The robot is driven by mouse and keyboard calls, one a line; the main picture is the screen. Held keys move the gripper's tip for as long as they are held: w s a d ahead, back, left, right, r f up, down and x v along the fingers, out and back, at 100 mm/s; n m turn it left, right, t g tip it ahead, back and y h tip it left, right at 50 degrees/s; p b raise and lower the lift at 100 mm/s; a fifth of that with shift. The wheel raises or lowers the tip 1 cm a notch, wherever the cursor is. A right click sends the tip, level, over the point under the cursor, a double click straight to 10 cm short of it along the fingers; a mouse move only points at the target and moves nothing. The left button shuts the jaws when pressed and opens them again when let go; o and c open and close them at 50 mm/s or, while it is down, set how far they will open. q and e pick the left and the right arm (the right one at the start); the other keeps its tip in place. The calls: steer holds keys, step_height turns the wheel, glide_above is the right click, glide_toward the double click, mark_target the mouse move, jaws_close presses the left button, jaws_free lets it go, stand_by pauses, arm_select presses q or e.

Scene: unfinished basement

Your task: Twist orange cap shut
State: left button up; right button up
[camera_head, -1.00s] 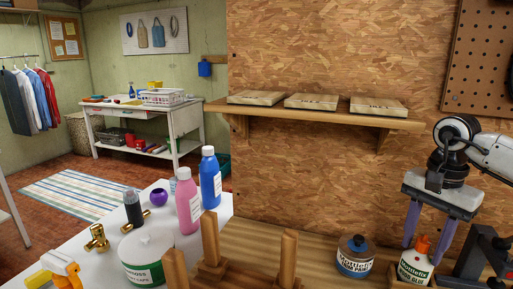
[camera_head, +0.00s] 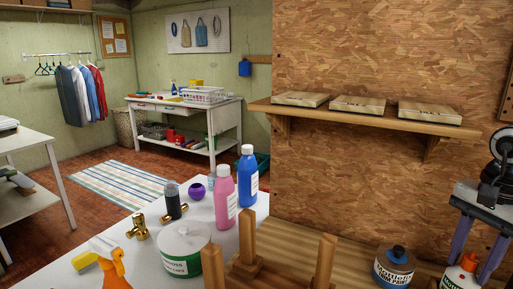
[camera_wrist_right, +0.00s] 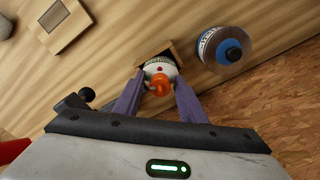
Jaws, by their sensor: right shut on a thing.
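The white glue bottle (camera_head: 460,281) with its orange cap (camera_head: 469,262) stands on the wooden bench at the lower right of the head view. In the right wrist view, the orange cap (camera_wrist_right: 158,86) sits above the white bottle (camera_wrist_right: 158,68), beside a wooden holder (camera_wrist_right: 153,49). My right gripper (camera_head: 473,269) reaches down from above. Its purple fingers flank the cap and are shut on the bottle around its upper part; the exact contact is partly hidden. It also shows in the wrist view (camera_wrist_right: 160,80). Whether the cap is fully tight cannot be told. My left gripper is not in view.
A paint jar with a blue-black lid (camera_head: 396,266) stands left of the bottle. Wooden pegs (camera_head: 325,262) stand further left.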

steer(key=m+p, duration=0.1)
steer(key=m, duration=0.2)
steer(key=shift+s, duration=0.1)
steer(key=shift+c, duration=0.5)
steer(key=shift+f+m, duration=0.25)
steer(key=shift+m, duration=0.75)
steer(key=shift+c, duration=0.3)
steer(key=shift+p, duration=0.3)
steer(key=shift+r+m+p, duration=0.1)
steer(key=shift+m+p, duration=0.25)
steer(key=shift+m, duration=0.45)
steer(key=m, duration=0.2)
steer(key=shift+m+p, duration=0.3)
steer(key=shift+p, duration=0.1)
steer(key=shift+c, duration=0.4)
steer(key=shift+m, duration=0.5)
